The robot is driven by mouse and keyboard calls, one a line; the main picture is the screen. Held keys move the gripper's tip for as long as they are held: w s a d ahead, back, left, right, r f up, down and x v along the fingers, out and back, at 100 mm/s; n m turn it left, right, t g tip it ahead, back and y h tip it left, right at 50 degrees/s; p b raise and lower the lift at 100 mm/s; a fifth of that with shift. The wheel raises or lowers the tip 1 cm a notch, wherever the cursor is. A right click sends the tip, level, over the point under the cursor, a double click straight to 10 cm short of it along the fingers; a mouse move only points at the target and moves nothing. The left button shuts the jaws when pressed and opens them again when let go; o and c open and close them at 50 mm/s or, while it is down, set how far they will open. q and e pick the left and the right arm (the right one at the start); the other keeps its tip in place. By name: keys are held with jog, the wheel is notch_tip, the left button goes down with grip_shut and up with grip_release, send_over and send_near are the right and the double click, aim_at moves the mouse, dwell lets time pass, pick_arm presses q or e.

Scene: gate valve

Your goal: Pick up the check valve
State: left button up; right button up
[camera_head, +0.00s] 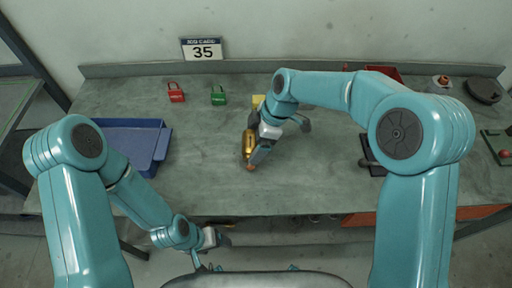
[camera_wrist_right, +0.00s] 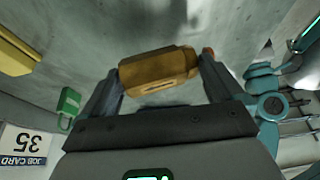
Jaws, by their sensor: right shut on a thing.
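The check valve (camera_head: 248,145) is a brass-gold body partly hidden behind my right gripper in the head view. In the right wrist view the brass valve (camera_wrist_right: 158,74) lies crosswise between the two fingers. My right gripper (camera_head: 254,155) is shut on it, near the middle of the bench. Whether the valve touches the bench is hard to tell. My left gripper (camera_head: 222,239) hangs low in front of the bench's front edge, away from the valve; its fingers are too small and dark to read.
A blue tray (camera_head: 160,148) stands at the left of the grey-green bench (camera_head: 210,180). A red padlock (camera_head: 175,93) and a green padlock (camera_head: 218,96) lie at the back. A yellow thing (camera_head: 258,100) is behind my right arm. A job card sign (camera_head: 203,50) reads 35.

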aim_at(252, 145)
notch_tip(252, 145, up, 16)
jog(key=b, duration=0.1)
jog(key=shift+s+d+f, duration=0.25)
jog(key=shift+s+d, duration=0.2)
jog(key=shift+s, duration=0.1)
dwell(0.3)
jog(key=shift+f, duration=0.3)
jog(key=shift+f+b, duration=4.65)
jog(key=shift+f, duration=1.2)
